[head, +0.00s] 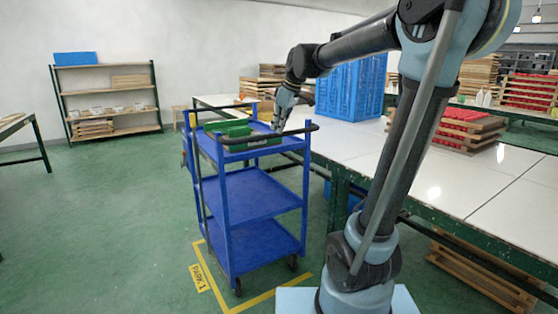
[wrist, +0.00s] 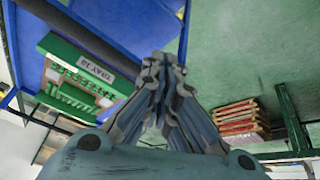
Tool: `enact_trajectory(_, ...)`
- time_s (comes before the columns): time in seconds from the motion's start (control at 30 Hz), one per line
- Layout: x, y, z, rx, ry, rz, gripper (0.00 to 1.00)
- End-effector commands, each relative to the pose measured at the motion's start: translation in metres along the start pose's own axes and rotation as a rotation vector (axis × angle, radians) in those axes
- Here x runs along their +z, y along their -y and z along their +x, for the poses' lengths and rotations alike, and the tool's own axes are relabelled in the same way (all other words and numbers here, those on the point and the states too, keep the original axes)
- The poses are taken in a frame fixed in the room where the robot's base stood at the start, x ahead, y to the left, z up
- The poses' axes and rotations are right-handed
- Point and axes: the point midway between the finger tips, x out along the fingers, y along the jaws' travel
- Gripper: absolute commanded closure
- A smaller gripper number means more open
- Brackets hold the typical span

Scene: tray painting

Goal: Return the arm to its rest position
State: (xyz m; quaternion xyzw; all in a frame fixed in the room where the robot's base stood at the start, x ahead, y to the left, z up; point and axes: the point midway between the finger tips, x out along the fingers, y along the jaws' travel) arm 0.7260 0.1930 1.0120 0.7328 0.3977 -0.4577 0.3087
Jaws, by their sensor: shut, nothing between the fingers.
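My gripper (head: 284,108) is at the end of my outstretched arm, at the right side of the blue cart's top shelf in the head view. In the wrist view my gripper (wrist: 163,65) has its fingers together with nothing between them. A green tray (head: 240,135) lies on the cart's top shelf, to the left of my gripper. In the wrist view the green tray (wrist: 78,88) carries a label reading TRAY 10, and my fingers are apart from it.
The blue three-shelf cart (head: 250,195) stands inside yellow floor marking (head: 262,298). White-topped tables (head: 460,185) run along the right, with a blue crate (head: 350,88) and stacked wood (head: 468,135). A shelf rack (head: 108,95) stands at the back left. Green floor is open at left.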

Motion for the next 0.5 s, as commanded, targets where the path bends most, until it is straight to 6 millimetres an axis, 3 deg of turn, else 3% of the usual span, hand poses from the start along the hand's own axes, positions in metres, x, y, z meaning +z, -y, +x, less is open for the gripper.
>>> enact_trajectory(0.1,0.049,0.016,0.000,0.018,0.031,0.111,1.00)
enact_trajectory(0.5,0.201,0.080,0.019,0.094,0.129,0.495,1.00)
